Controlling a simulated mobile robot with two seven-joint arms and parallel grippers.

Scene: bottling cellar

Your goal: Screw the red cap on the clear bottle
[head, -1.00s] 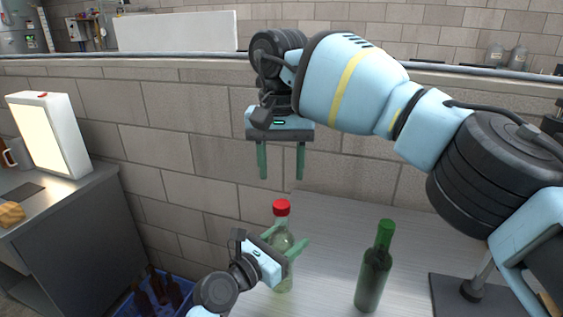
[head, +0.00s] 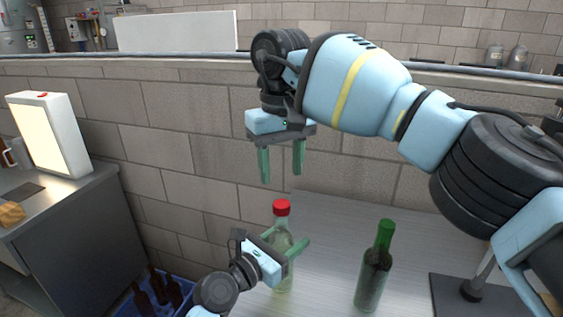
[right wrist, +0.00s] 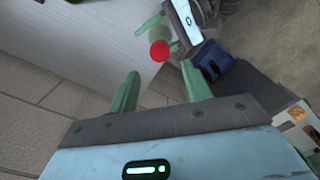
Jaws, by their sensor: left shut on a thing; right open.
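The clear bottle (head: 284,275) stands upright on the metal table, with the red cap (head: 282,207) on its mouth. I cannot tell how tightly the cap sits. My left gripper (head: 292,247) is shut on the bottle's body below the neck and partly hides it. My right gripper (head: 281,163) is open and empty, pointing down above the cap, with a clear gap between. In the right wrist view the red cap (right wrist: 159,51) shows beyond the open right fingers (right wrist: 160,92), with the left gripper beside it.
A green bottle (head: 374,268) stands on the metal table (head: 330,225) to the right. A blue crate (head: 150,300) with dark bottles is on the floor at left. A bench (head: 70,200) with a light panel (head: 50,135) stands further left. A brick wall is behind.

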